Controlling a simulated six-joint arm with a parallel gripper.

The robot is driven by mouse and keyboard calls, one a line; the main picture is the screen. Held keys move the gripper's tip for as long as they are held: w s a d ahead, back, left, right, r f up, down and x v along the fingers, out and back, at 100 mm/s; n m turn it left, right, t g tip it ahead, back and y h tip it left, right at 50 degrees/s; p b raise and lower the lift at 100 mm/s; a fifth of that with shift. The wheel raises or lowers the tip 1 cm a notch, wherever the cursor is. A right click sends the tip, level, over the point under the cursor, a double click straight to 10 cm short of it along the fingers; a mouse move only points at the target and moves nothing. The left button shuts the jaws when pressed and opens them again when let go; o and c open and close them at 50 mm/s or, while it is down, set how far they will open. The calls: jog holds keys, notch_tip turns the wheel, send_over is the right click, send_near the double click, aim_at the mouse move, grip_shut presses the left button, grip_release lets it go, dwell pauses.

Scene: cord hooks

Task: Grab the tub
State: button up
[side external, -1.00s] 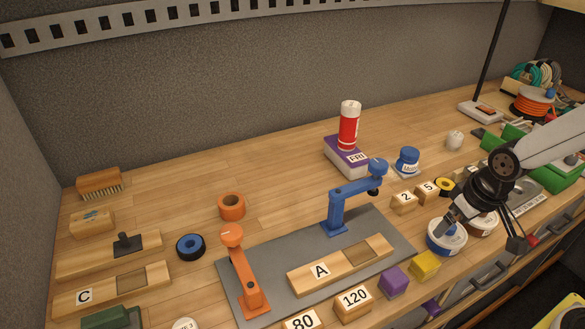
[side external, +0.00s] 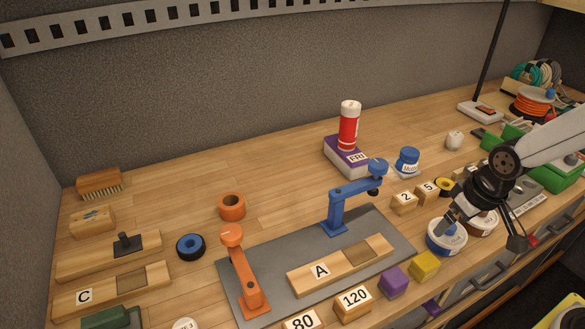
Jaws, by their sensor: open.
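My gripper (side external: 478,236) is open and points down over these two tubs. One finger is over the blue-topped tub and the other hangs to the right, near the bench edge. Nothing shows held between the fingers. I cannot tell whether a finger touches a tub.
A yellow block (side external: 425,266) and a purple block (side external: 393,282) stand left of the tubs. Blocks marked 2 (side external: 404,202) and 5 (side external: 426,192) are behind. A blue clamp (side external: 350,196) rises from the grey mat (side external: 385,223). The back left of the bench is mostly clear.

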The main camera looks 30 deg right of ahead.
jog(key=shift+w+v, duration=0.5)
jog(key=shift+v, duration=1.75)
jog(key=w+d+m+g+y, duration=0.2)
jog(key=w+d+m+y, duration=0.25)
jog(key=w+m, duration=0.6)
jog(key=w+d+m+t+y, duration=0.65)
jog(key=w+d+m, duration=0.55)
jog(key=d+m, duration=0.3)
jog(key=n, duration=0.1)
send_near(408, 162)
jog(key=w, duration=0.2)
jog(key=shift+w+d+f+y, duration=0.2)
jog(key=shift+w+d+y, duration=0.1)
jog(key=shift+w+d, duration=0.05)
jog(key=shift+f, duration=0.25)
jog(key=shift+x, duration=1.35)
jog(key=shift+r, duration=0.1)
